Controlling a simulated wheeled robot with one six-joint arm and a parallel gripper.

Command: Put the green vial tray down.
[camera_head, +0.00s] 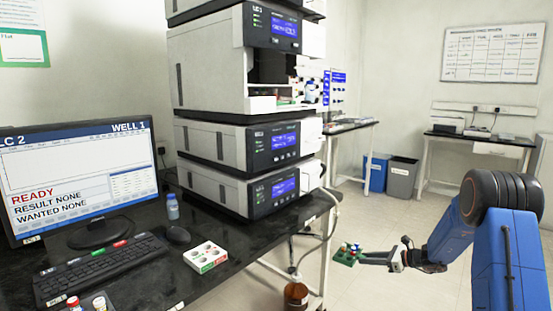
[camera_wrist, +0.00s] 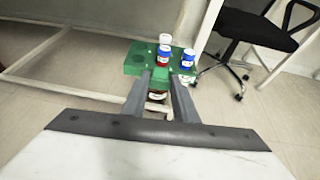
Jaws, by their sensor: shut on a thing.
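The green vial tray (camera_head: 344,259) is held out over the floor, to the right of the black bench and apart from it. My gripper (camera_head: 363,257) is shut on its near edge. In the wrist view, the green vial tray (camera_wrist: 135,66) lies at the tips of my gripper (camera_wrist: 162,77) and looks about level. It carries a vial with a blue cap (camera_wrist: 187,57), one with a red and blue body (camera_wrist: 163,58) and a white-topped one (camera_wrist: 166,39). The fingers hide part of the tray's near side.
The black bench (camera_head: 150,285) holds a monitor (camera_head: 80,185), keyboard (camera_head: 100,268), mouse (camera_head: 177,235), blue bottle (camera_head: 172,208) and a white vial tray (camera_head: 206,257). Stacked instruments (camera_head: 240,145) stand behind. A brown bottle (camera_head: 296,294) is below the bench's right end. Bare bench top shows around the white tray.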

